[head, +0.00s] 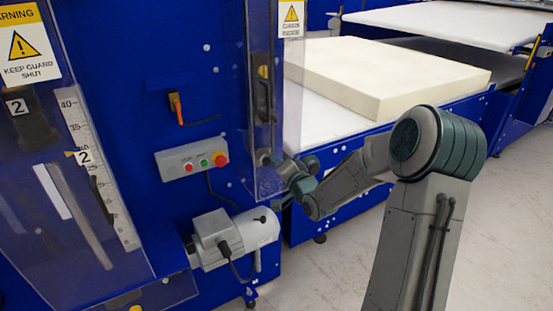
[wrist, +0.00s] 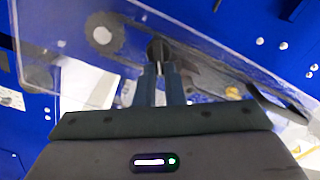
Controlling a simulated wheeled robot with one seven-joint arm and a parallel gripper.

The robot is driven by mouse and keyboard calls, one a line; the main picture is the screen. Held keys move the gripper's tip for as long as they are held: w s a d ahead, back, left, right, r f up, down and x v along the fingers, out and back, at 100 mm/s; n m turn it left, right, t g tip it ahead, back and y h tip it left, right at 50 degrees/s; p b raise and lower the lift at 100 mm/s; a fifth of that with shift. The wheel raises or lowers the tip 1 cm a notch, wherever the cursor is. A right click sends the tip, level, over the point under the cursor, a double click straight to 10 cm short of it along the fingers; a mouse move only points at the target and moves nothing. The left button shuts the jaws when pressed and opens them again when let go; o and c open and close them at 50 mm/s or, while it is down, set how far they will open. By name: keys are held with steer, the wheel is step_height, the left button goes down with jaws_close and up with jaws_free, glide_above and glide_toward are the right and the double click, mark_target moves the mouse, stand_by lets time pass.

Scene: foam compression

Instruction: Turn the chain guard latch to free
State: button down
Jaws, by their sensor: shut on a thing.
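The clear chain guard (head: 291,80) hangs at the right side of the blue machine, and its clear panel also crosses the wrist view (wrist: 205,62). A dark rounded knob, which looks like the latch (wrist: 158,46), sits at this panel in the wrist view. My gripper (wrist: 162,70) is shut on the knob, with its two fingers close together around it. In the head view my gripper (head: 272,164) is at the lower part of the guard. The latch is too small and covered there to tell its angle.
A control box (head: 192,158) with buttons is left of my gripper. A grey motor (head: 240,232) sits below it. A cream foam block (head: 385,75) lies on the white bed at the back right. Open floor (head: 510,220) is at the right.

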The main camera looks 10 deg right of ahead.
steer(key=m+p, duration=0.1)
steer(key=m, duration=0.2)
steer(key=f+m+p, duration=0.1)
steer(key=m, duration=0.1)
steer(key=shift+d+m, duration=0.1)
steer(key=shift+m, duration=0.3)
stand_by(0.4)
steer(key=c, duration=1.5)
jaws_free()
steer(key=shift+s, duration=0.1)
steer(key=b+v, duration=0.1)
steer(key=v, duration=1.2)
steer(key=shift+s+d+b, duration=0.15)
steer(key=shift+s+b, duration=0.1)
steer(key=shift+b, duration=0.05)
